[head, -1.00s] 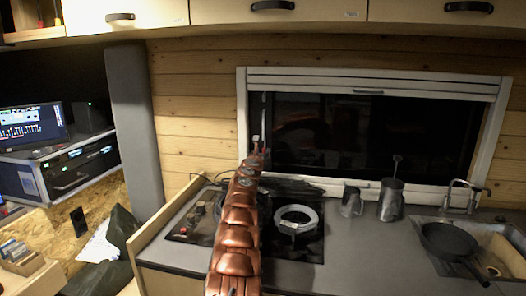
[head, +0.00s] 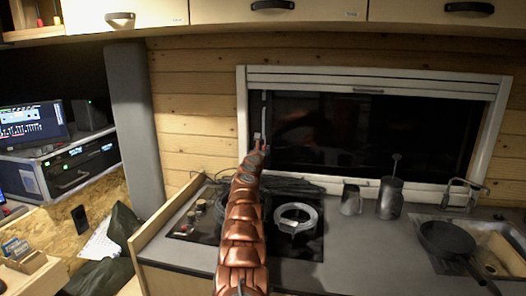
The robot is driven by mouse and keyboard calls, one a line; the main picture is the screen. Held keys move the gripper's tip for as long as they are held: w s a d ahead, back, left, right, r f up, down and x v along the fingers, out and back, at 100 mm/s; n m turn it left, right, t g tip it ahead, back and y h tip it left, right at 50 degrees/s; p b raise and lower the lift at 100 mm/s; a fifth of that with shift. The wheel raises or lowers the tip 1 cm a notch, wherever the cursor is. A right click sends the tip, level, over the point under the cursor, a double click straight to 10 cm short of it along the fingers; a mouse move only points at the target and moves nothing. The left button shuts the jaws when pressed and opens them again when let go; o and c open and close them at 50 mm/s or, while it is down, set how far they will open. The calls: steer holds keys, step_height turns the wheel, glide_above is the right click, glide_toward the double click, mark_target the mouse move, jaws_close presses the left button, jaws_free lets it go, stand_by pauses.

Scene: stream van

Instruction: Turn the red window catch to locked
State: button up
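The window (head: 370,135) has a white frame and dark glass and sits in the wood-plank wall behind the counter. My copper-coloured arm reaches up from the bottom to the window's lower left side. My gripper (head: 258,139) is small and far off, at the left edge of the glass, at the foot of a pale upright strip (head: 264,108). I cannot make out the red catch apart from the reddish end of my arm; it may be hidden there. Whether the fingers are open, shut or touching anything is too small to tell.
Below the window is a grey counter with a hob (head: 312,244) carrying a pale ring (head: 296,219). A metal mug (head: 351,199) and a metal jug (head: 390,199) stand to the right. A dark pan (head: 447,240) lies by the sink. Cupboards (head: 405,14) overhang the top.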

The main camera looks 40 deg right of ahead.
jaws_close()
steer(key=shift+n, duration=0.3)
steer(key=shift+w+a+f+n+p, duration=0.1)
steer(key=shift+n+p, duration=0.9)
steer(key=shift+n, duration=1.85)
steer(key=shift+w+a+f+n+p, duration=0.1)
steer(key=shift+n+p, duration=0.95)
steer(key=shift+n, duration=1.85)
steer(key=shift+w+f+n+p, duration=0.1)
steer(key=shift+n+p, duration=0.9)
steer(key=shift+n, duration=1.85)
steer(key=shift+o, duration=1.5)
jaws_free()
